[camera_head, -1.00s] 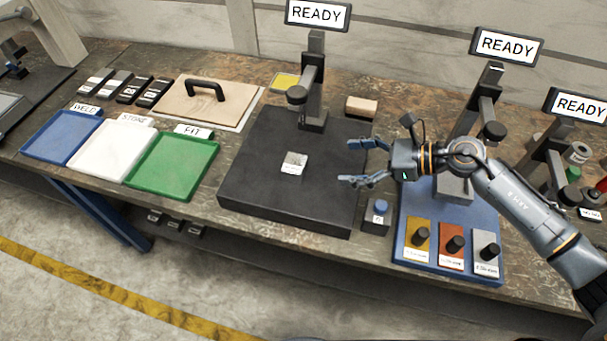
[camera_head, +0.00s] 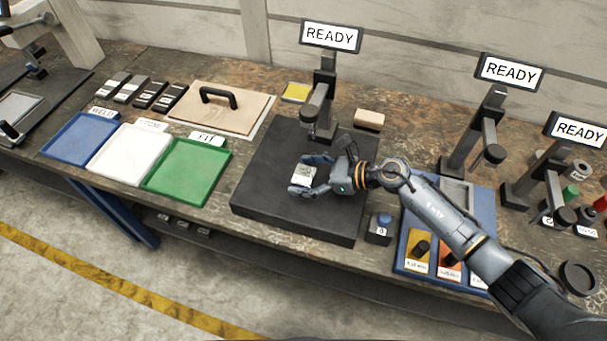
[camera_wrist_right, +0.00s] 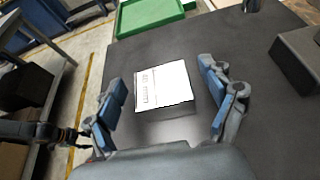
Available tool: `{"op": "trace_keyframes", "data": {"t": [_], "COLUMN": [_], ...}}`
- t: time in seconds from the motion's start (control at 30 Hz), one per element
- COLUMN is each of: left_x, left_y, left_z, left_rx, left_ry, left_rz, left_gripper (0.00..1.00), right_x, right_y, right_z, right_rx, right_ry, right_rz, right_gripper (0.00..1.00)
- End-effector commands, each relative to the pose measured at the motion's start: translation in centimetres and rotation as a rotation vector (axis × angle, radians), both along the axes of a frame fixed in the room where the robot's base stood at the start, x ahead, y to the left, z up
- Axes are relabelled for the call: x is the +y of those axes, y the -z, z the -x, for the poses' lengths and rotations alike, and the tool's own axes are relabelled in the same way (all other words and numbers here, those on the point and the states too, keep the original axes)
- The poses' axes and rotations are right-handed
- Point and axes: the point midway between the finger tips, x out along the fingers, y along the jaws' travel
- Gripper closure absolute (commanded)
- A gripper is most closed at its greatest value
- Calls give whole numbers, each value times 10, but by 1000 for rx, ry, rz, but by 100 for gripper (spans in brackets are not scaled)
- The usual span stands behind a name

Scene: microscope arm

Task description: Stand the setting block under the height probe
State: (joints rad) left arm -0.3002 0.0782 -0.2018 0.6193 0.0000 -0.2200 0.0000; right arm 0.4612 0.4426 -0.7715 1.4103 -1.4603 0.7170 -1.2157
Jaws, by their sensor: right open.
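The setting block (camera_head: 304,174) is a small pale block with a printed top, on the dark plate (camera_head: 268,206). It also shows in the right wrist view (camera_wrist_right: 163,86), between the fingers with a gap on each side. My right gripper (camera_head: 302,175) is open around the block; I cannot see it touching. In the right wrist view its blue-padded fingers (camera_wrist_right: 163,92) stand left and right of the block. The height probe (camera_head: 319,98) is on a grey post at the plate's back edge, behind the block, under a READY sign (camera_head: 331,36).
Blue (camera_head: 80,139), white (camera_head: 128,152) and green (camera_head: 187,172) trays lie to the left. A wooden block (camera_head: 369,119) lies behind the plate. More probe stands are at right.

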Motion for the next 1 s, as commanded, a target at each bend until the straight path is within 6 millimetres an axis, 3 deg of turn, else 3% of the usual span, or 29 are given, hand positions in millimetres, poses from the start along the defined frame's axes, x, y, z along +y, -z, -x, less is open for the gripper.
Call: {"op": "trace_keyframes", "data": {"t": [0.2,0.23,0.6,0.63,1.0], "left_x": [0,0,0,0,1], "left_y": [0,0,0,0,1], "left_z": [0,0,0,0,0], "left_rx": [0,0,0,0,0], "left_ry": [0,0,0,-1,-2], "left_rz": [0,0,0,0,-2], "left_gripper": [60,60,60,60,60], "right_x": [0,0,0,0,1], "right_y": [1,1,1,1,-5], "right_z": [-1,-1,-1,-1,-2], "right_rx": [-1,-1,-2,-2,-8], "right_ry": [1,1,0,0,0], "right_rz": [1,1,1,1,-4], "right_gripper": [17,21,96,100,100]}}
